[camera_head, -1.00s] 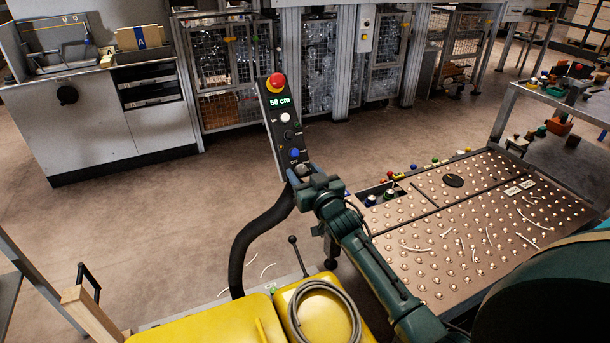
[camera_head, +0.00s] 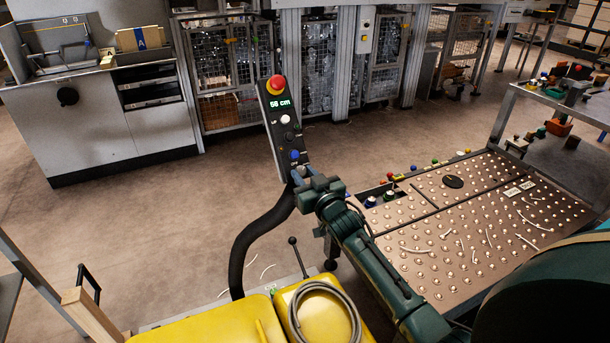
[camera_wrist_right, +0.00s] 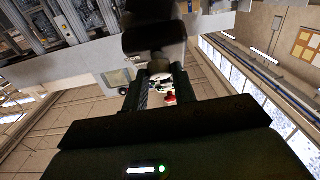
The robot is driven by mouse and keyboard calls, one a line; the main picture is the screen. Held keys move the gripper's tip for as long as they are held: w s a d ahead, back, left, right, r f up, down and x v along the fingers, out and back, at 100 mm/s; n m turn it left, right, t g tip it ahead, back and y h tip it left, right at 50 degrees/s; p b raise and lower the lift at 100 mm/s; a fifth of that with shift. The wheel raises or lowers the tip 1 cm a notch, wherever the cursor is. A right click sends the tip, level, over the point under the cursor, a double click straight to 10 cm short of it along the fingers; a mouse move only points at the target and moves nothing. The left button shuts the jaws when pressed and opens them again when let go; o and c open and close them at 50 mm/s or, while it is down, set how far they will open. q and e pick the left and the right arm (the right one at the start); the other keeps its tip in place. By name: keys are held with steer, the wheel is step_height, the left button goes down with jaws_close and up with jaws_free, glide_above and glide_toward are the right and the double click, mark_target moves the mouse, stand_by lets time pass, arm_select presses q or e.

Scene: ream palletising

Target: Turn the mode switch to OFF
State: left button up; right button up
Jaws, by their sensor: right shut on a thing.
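The control panel (camera_head: 282,135) is a tall, narrow, dark box on a thick black hose. It carries a red emergency button (camera_head: 275,84) on a yellow base, a green display reading about 56 cm, a white button (camera_head: 285,119), a dark knob and a blue button (camera_head: 294,154). My right gripper (camera_head: 302,172) is at the panel's lower end, shut on the mode switch. Its fingers hide most of the switch, so I cannot read its setting. In the right wrist view the fingers (camera_wrist_right: 161,88) point at the panel, with the red button (camera_wrist_right: 170,99) between them. My left gripper is not in view.
A ball-studded table (camera_head: 470,225) lies under and beside my right arm. Yellow covers (camera_head: 215,325) with a coiled grey cable (camera_head: 325,310) are at the bottom. A black-knobbed lever (camera_head: 297,255) stands behind them. Open floor (camera_head: 150,225) lies left of the panel.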

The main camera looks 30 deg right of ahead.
steer(key=shift+d+r+n+y+p, duration=0.15)
steer(key=shift+n+y+p, duration=0.35)
steer(key=shift+n, duration=0.3)
steer(key=n+y+p, duration=0.1)
steer(key=n+y, duration=0.1)
steer(key=n, duration=0.1)
steer(key=shift+d+g+p, duration=0.2)
steer(key=shift+g+p, duration=0.1)
steer(key=n+y, duration=0.1)
steer(key=n, duration=0.1)
steer(key=shift+d+n+g+y+p, duration=0.1)
steer(key=shift+n+g+y+p, duration=0.2)
steer(key=shift+y+p, duration=0.1)
steer(key=n+g+y+p, duration=0.1)
steer(key=n, duration=0.1)
steer(key=shift+w+d+r+n+y, duration=0.1)
steer(key=shift+n+y, duration=0.2)
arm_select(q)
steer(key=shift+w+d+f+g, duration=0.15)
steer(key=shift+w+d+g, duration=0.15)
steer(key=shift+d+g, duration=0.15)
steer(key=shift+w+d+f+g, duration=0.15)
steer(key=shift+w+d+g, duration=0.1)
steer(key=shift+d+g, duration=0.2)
arm_select(e)
steer(key=shift+n+g+y, duration=0.4)
steer(key=shift+n, duration=0.5)
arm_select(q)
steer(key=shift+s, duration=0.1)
